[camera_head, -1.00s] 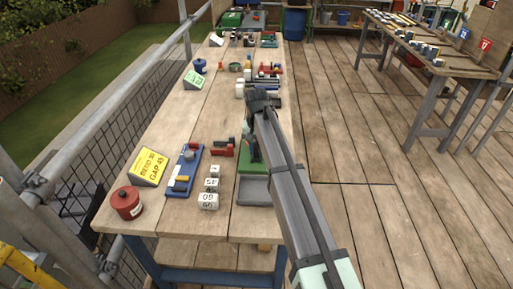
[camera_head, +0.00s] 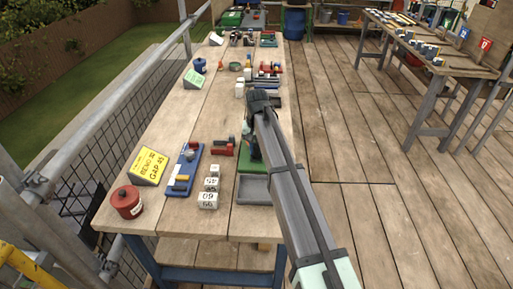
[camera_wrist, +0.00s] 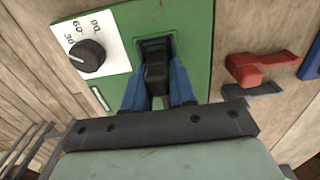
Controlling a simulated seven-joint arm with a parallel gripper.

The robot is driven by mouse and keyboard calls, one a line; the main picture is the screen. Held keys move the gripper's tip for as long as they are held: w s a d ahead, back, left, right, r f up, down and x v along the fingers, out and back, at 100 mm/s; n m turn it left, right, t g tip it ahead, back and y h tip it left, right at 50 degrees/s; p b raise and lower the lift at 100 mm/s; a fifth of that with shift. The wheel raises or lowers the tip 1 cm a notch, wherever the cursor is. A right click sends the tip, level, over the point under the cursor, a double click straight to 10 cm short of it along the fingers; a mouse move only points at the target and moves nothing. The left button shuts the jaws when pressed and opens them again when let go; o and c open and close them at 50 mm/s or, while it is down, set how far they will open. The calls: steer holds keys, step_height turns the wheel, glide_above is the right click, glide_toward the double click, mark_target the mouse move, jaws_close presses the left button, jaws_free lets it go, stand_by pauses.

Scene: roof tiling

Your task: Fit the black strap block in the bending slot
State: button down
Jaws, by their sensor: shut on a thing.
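My gripper (camera_wrist: 157,85) shows in the wrist view with its two blue fingers closed on the black strap block (camera_wrist: 156,73). The block is at the dark bending slot (camera_wrist: 153,45) in the green housing (camera_wrist: 197,50). Its upper end lines up with the slot's opening; how deep it sits I cannot tell. A black dial (camera_wrist: 87,56) on a white plate marked with numbers is left of the slot.
A red part (camera_wrist: 258,68) lies close right of the housing. White numbered blocks (camera_head: 208,200), a blue tray (camera_head: 185,170), a yellow sign (camera_head: 149,166) and a red tin (camera_head: 127,202) stand left on the bench. A grey tray (camera_head: 254,190) is at the front edge.

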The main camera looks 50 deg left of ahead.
steer(key=shift+s+d+f, duration=0.2)
steer(key=shift+d+f, duration=0.05)
steer(key=shift+f, duration=0.35)
stand_by(0.7)
steer(key=c, duration=0.9)
jaws_free()
steer(key=shift+c, duration=0.2)
steer(key=shift+o, duration=0.5)
steer(key=shift+w+a+r, duration=0.1)
steer(key=shift+r, duration=0.65)
steer(key=shift+w+a+r, duration=0.1)
steer(key=shift+r, duration=2.75)
